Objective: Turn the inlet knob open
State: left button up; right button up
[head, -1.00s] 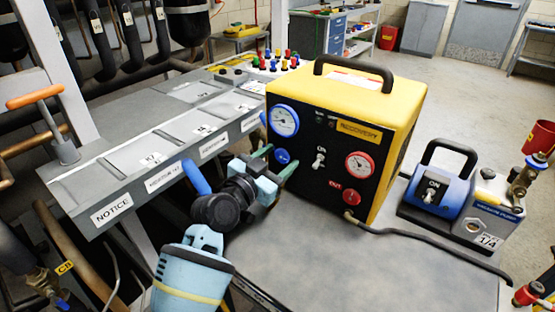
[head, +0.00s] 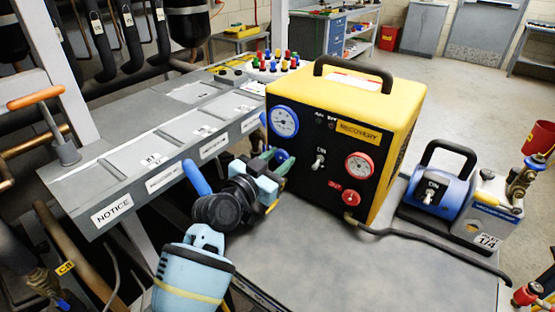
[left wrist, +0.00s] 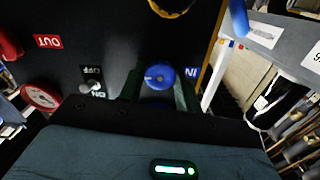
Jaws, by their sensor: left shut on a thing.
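The round blue inlet knob (head: 282,156) is on the black front panel of the yellow recovery unit (head: 372,88), below the blue-rimmed gauge. It also shows in the left wrist view (left wrist: 160,77), beside a blue IN label (left wrist: 191,72). My left gripper (head: 277,161) reaches the panel from the left and front. Its green fingers lie on either side of the knob and are shut on it; they partly hide it in the head view. A light mark shows on the knob's face in the wrist view. My right gripper is not in view.
A toggle switch (head: 319,160) and a red-rimmed gauge (head: 359,166) are right of the knob, with a red OUT knob (head: 351,197) below. A grey labelled bench (head: 122,206) stands left of my gripper.

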pick_arm(q)
jog(key=shift+r+n+p, duration=0.1)
jog(key=shift+n+p, duration=0.3)
jog(key=shift+n, duration=0.6)
jog(key=n+p, duration=0.1)
jog(key=n, duration=0.2)
jog(key=n+p, duration=0.1)
jog(key=n, duration=0.3)
jog(key=n+p, duration=0.1)
jog(key=n, duration=0.2)
jog(key=shift+n, duration=0.4)
jog(key=shift+n+p, duration=0.45)
jog(key=shift+n, duration=1.55)
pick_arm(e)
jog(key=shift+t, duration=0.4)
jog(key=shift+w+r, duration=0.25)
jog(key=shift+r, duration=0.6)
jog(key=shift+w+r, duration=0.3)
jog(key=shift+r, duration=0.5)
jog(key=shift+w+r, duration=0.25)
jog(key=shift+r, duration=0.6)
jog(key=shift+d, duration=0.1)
pick_arm(q)
jog(key=o, duration=0.9)
jog(key=shift+o, duration=0.5)
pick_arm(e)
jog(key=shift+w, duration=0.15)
